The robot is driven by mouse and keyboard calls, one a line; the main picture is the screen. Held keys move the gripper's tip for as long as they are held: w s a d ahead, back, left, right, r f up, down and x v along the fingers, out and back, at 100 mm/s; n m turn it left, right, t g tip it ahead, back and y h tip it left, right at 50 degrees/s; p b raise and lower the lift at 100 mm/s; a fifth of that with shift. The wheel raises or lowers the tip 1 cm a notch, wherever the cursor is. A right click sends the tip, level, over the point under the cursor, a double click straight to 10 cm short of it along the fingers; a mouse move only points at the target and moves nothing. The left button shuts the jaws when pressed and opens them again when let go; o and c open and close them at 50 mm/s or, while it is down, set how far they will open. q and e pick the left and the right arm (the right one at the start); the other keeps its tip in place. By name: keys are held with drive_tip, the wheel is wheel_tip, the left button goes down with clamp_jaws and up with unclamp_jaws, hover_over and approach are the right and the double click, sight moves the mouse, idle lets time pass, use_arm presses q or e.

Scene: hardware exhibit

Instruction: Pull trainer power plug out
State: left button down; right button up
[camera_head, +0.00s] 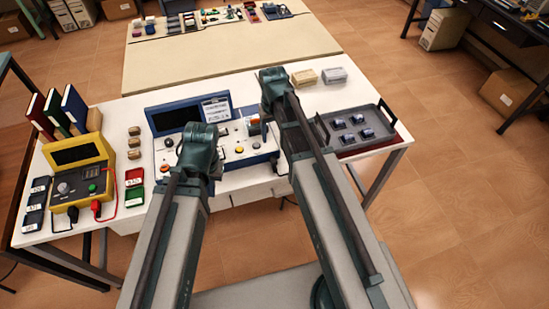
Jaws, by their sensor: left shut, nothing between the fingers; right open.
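The trainer is a blue case (255,157) with a dark screen (172,121) and a pale panel of knobs, on the white table. A small grey and orange upright part (254,126) stands at the panel's right side, close to my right arm; I cannot tell whether it is the power plug. My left gripper (201,152) is over the front middle of the trainer, shut and empty, its fingertips mostly hidden by the wrist. My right gripper (271,88) is at the trainer's back right, open, its fingertips not clear. My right arm hides the trainer's right edge.
A yellow meter (79,170) with red and black leads stands at the left, by several books (57,113). A dark tray (381,139) with several small blocks is at the right. Pale boxes (320,77) lie behind it. A second table (230,62) stands beyond.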

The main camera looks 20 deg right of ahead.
sight(273, 160)
wheel_tip(273, 160, down, 13)
drive_tip(key=b, duration=1.2)
drive_tip(key=shift+r, duration=0.1)
clamp_jaws()
idle(0.7)
